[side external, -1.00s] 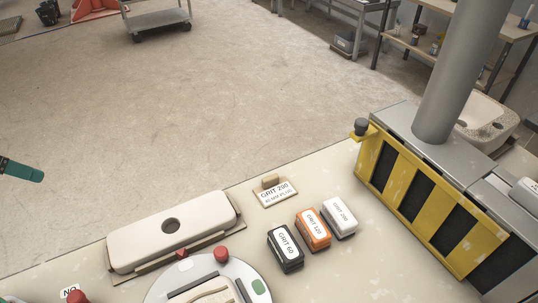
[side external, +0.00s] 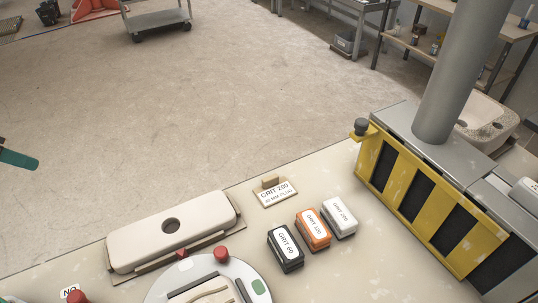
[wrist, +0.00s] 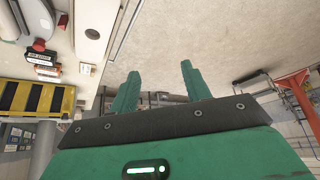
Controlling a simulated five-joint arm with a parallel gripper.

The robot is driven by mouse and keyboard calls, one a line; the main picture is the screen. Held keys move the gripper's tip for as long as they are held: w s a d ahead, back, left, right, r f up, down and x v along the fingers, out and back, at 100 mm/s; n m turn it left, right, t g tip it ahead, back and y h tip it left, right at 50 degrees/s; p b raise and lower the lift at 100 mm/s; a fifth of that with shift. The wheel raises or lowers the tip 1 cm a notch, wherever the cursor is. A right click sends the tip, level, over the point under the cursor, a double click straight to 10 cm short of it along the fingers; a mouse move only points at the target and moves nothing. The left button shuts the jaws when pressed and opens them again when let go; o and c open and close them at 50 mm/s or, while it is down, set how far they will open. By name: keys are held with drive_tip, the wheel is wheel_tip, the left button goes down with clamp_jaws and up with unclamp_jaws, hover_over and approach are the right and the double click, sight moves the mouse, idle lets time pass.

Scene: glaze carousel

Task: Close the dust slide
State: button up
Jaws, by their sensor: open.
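A yellow panel with dark slots (side external: 378,184) runs along the front of a grey metal housing at the right of the side external view. A dark round knob (side external: 361,125) stands on a yellow tab at its left end. I take this to be the dust slide, but no label on it is readable. The panel also shows at the left of the wrist view (wrist: 8,95). My gripper shows only as a green finger (side external: 20,160) at the left edge of the side external view, far from the panel. In the wrist view my gripper (wrist: 159,72) is open and empty.
Black (side external: 285,250), orange (side external: 313,230) and white (side external: 340,218) grit blocks stand on the bench beside a GRIT 200 card (side external: 275,194). A cream box with a hole (side external: 200,225) and a round turntable (side external: 160,293) lie left. A grey pipe (side external: 455,80) rises from the housing.

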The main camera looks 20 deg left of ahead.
drive_tip(key=w+d+r+m+t+h, duration=0.2)
drive_tip(key=w+d+t, duration=0.1)
drive_tip(key=w+d, duration=0.85)
drive_tip(key=w+d+r+m+t+h, duration=0.1)
drive_tip(key=w+d+m+t+h, duration=0.1)
drive_tip(key=w+d, duration=0.9)
drive_tip(key=m+t+h, duration=0.2)
drive_tip(key=m+h, duration=0.3)
drive_tip(key=h, duration=0.3)
approach(357, 126)
drive_tip(key=x, duration=0.4)
drive_tip(key=shift+a+f, duration=0.15)
drive_tip(key=shift+a, duration=0.05)
drive_tip(key=shift+w+d, duration=0.1)
drive_tip(key=shift+x, duration=3.65)
drive_tip(key=shift+d, duration=0.15)
